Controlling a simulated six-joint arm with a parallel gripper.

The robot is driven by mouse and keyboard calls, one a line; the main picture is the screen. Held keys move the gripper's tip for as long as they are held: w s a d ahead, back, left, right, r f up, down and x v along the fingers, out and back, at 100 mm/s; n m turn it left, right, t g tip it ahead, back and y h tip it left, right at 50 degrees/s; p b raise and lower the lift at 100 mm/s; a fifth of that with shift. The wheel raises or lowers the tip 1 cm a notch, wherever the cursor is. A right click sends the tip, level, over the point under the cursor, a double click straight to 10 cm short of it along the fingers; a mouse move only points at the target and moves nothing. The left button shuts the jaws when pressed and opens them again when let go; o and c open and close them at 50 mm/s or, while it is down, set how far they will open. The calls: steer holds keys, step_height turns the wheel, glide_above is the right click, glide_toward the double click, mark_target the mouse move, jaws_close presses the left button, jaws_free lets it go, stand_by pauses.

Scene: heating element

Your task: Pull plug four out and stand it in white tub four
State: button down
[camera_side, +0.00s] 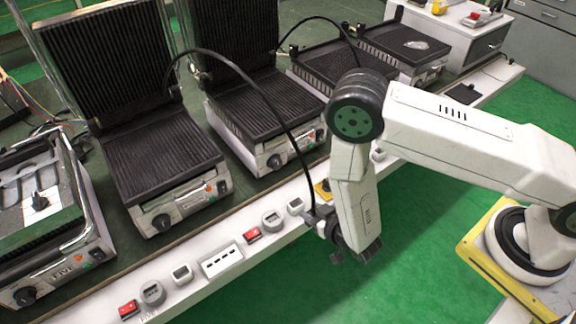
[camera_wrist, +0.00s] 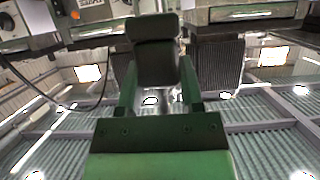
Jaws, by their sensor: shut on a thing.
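My gripper (camera_side: 338,252) points down at the front edge of the white bench ledge (camera_side: 105,318). In the wrist view its green fingers (camera_wrist: 157,88) are shut on a dark grey block, seemingly the plug (camera_wrist: 155,55). In the side view a black cable (camera_side: 262,95) arcs down to a dark piece at the gripper, where the plug is mostly hidden. I cannot tell which is number four.
A white socket strip (camera_side: 221,260), red switches (camera_side: 252,235) and round grey pieces (camera_side: 272,220) line the ledge. A yellow piece (camera_side: 322,190) sits behind the gripper. Contact grills (camera_side: 265,110) stand behind the ledge. The green floor (camera_side: 420,235) in front is clear.

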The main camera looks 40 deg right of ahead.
steer(key=shift+w, duration=0.1)
stand_by(0.3)
steer(key=shift+w+d+f, duration=0.1)
steer(key=shift+w+f, duration=0.05)
steer(key=shift+w, duration=0.15)
steer(key=w+d+f, duration=0.2)
steer(key=w+d, duration=0.3)
steer(key=w, duration=0.7)
steer(key=shift+w+d, duration=0.2)
steer(key=shift+w, duration=0.2)
steer(key=shift+f, duration=0.2)
steer(key=shift+f, duration=2.75)
steer(key=shift+f, duration=2.35)
steer(key=shift+c, duration=0.7)
jaws_free()
